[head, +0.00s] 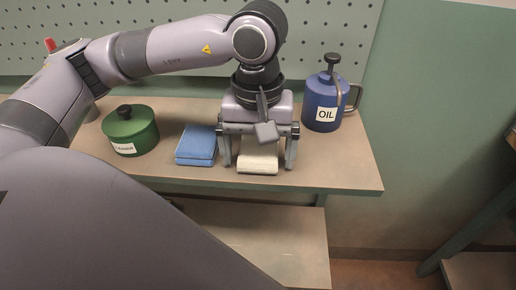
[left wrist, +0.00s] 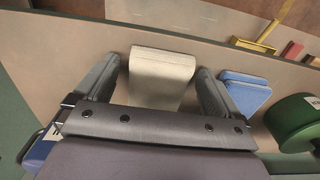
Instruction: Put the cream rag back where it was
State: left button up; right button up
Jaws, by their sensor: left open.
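The cream rag (head: 258,164) lies folded on the wooden bench top, near its front edge. It also shows in the left wrist view (left wrist: 161,68), between the fingers. My left gripper (head: 258,163) is open and points down over the rag, with one finger on each side of it. A gap shows between the rag and each finger in the left wrist view. The gripper body hides the rag's rear part in the head view. My right gripper is not in view.
A folded blue rag (head: 197,146) lies close to the left finger in the head view. A green lidded pot (head: 131,131) stands further left. A blue oil can (head: 324,98) labelled OIL stands at right. A green pegboard (head: 170,20) rises behind. A lower shelf (head: 262,238) is below.

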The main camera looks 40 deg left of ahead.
aim_at(258, 155)
pick_arm(q)
notch_tip(258, 155, up, 12)
jog(key=p, duration=0.1)
jog(key=shift+r, duration=0.2)
dwell(0.8)
